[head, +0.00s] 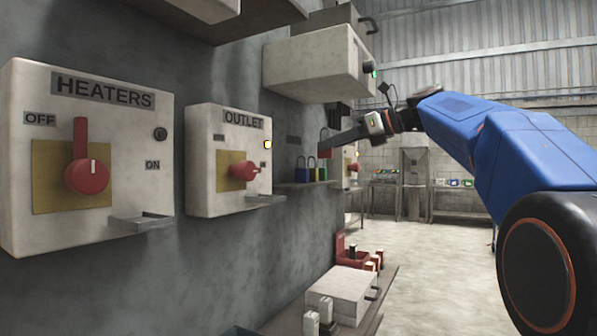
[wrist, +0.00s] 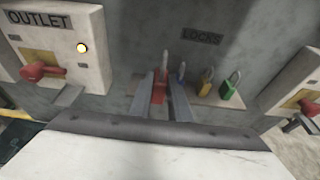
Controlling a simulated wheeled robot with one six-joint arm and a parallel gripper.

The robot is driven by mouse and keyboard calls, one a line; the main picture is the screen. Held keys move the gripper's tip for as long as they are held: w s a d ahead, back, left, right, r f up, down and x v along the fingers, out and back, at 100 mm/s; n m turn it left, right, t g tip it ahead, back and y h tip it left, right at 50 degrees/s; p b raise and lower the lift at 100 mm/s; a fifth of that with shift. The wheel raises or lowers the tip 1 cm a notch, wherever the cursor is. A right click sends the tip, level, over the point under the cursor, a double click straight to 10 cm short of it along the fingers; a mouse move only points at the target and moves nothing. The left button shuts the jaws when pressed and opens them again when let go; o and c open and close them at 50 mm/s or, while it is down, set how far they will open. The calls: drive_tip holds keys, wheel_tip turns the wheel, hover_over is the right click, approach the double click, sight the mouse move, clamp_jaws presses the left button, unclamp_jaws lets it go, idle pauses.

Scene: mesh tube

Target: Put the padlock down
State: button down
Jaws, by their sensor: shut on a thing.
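The red padlock (wrist: 159,91) is between the fingers of my gripper (wrist: 162,80) in the wrist view, with its shackle pointing up. In the head view the red padlock (head: 324,151) shows at the tip of my gripper (head: 325,144), above the small lock shelf (head: 292,185). My gripper is shut on it. In the wrist view the shelf (wrist: 137,86) lies behind and below the padlock; I cannot tell whether they touch.
A blue padlock (wrist: 180,76), a yellow padlock (wrist: 206,81) and a green padlock (wrist: 230,86) stand on the shelf, right of the red one. The OUTLET box (head: 229,158) is left of the shelf. Another box (wrist: 297,92) is at its right.

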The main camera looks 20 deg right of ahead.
drive_tip(key=r+x, duration=0.2)
drive_tip(key=x, duration=0.8)
drive_tip(key=shift+w+a+f, duration=0.1)
drive_tip(key=shift+a+f, duration=0.05)
drive_tip(key=shift+f, duration=2.8)
drive_tip(key=shift+w+f, duration=0.1)
drive_tip(key=shift+f, duration=0.05)
drive_tip(key=shift+f, duration=0.15)
drive_tip(key=c, duration=1.7)
unclamp_jaws()
drive_tip(key=shift+o, duration=0.2)
drive_tip(key=shift+r, duration=0.2)
drive_tip(key=v, duration=1.2)
